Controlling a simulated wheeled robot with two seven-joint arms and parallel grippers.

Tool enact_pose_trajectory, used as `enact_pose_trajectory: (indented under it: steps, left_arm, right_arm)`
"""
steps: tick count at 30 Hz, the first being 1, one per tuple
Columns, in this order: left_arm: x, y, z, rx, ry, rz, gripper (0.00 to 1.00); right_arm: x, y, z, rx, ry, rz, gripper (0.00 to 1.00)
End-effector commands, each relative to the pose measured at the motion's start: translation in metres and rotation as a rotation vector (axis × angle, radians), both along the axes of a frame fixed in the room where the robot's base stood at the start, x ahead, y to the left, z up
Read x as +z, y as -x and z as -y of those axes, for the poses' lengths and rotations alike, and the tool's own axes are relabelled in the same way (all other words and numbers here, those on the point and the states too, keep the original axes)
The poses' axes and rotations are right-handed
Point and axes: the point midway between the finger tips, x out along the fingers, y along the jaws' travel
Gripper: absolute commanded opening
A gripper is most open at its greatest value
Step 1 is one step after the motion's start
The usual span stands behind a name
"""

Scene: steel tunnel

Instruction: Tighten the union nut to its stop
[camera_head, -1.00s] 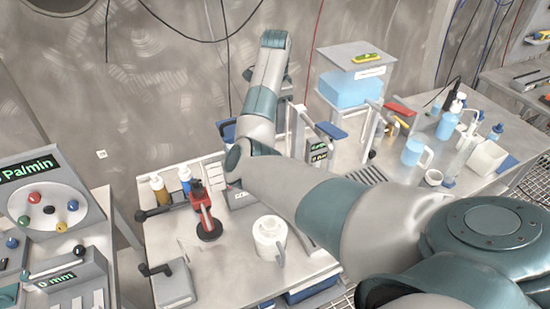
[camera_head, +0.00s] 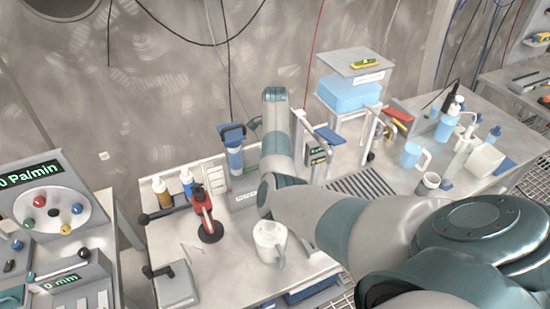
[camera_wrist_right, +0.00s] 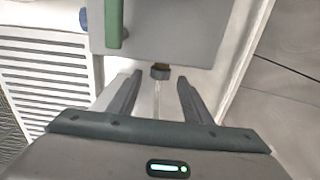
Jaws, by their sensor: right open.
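The union nut (camera_wrist_right: 160,72) appears to be the small dark fitting below a grey box in the right wrist view, with a brass-coloured part just above it. A thin, pale tube (camera_wrist_right: 157,98) runs from it toward my wrist. My right gripper (camera_wrist_right: 160,77) is open, with one finger on each side of the nut and visible gaps between. In the head view my right arm reaches across the bench and hides its own gripper. I cannot make out the nut there. My left gripper is in neither view.
The grey box (camera_wrist_right: 190,38) with a green handle (camera_wrist_right: 113,24) is close beyond my fingertips.

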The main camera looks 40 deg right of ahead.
Motion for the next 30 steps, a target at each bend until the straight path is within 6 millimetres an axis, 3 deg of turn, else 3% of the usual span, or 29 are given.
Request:
enact_pose_trajectory:
  steps: [7,17,18,23,30]
  left_arm:
    - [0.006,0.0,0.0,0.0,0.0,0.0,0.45]
    - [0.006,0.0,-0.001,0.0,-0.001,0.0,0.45]
    - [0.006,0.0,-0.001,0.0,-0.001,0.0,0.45]
    - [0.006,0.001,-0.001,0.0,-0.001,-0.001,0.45]
    - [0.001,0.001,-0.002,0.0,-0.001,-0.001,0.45]
  right_arm:
    - [-0.021,0.0,0.0,0.0,0.0,-0.001,0.45]
    - [-0.024,0.0,0.0,-0.001,0.0,0.0,0.45]
    - [-0.024,0.0,0.0,0.0,0.0,0.0,0.43]
    - [-0.024,0.0,0.0,0.0,0.0,0.0,0.04]
    - [-0.026,-0.001,0.001,0.0,-0.003,-0.014,0.04]
